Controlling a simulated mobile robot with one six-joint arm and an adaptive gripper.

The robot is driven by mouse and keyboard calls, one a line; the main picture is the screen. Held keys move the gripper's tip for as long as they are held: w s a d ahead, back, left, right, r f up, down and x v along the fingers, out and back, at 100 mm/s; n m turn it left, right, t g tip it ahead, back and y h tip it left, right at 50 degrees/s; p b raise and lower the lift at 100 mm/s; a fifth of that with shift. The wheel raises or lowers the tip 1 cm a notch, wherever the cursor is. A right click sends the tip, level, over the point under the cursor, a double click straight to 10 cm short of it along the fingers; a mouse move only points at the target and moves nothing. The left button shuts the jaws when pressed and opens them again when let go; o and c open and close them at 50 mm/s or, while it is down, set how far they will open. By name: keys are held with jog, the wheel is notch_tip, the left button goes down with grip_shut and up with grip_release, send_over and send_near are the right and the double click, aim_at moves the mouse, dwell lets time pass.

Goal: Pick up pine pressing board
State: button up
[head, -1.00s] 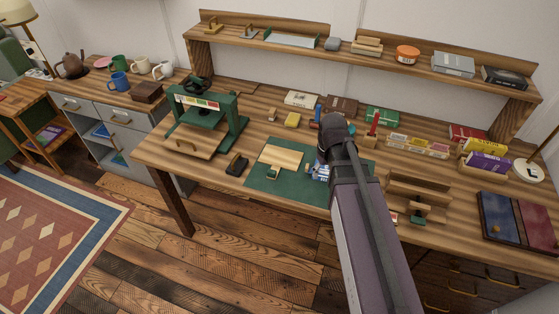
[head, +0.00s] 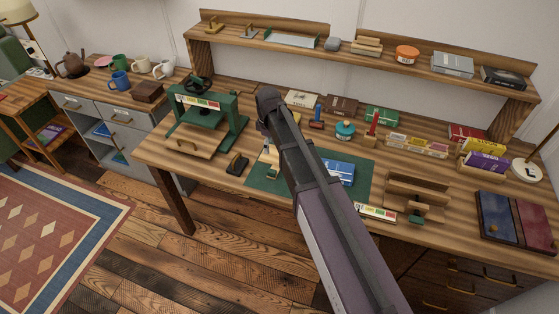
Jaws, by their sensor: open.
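A pale pine board (head: 263,162) lies on the left part of the green mat (head: 262,184) on the workbench. My arm covers most of it, and only its left edge and a small block near its front show. My arm's end is above the board. My gripper (head: 267,138) is mostly hidden behind the arm; it is open, and I see nothing held in it. Its exact gap to the board cannot be told.
A green press (head: 208,115) with a handled wooden board (head: 195,141) stands to the left. A small black tool (head: 237,163) sits beside the mat. A blue book (head: 338,172) lies right of my arm, near a wooden rack (head: 416,190). A shelf (head: 290,42) runs behind.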

jog(key=shift+f, duration=0.15)
jog(key=b, duration=0.9)
send_over(270, 171)
jog(key=f, duration=0.8)
jog(key=shift+w+d+f, duration=0.1)
jog(key=shift+w+f, duration=0.05)
jog(key=shift+w, duration=0.1)
jog(key=shift+s+f+b, duration=0.15)
jog(key=shift+f+b, duration=2.25)
jog(key=shift+f, duration=0.2)
jog(key=shift+c, duration=0.2)
grip_shut()
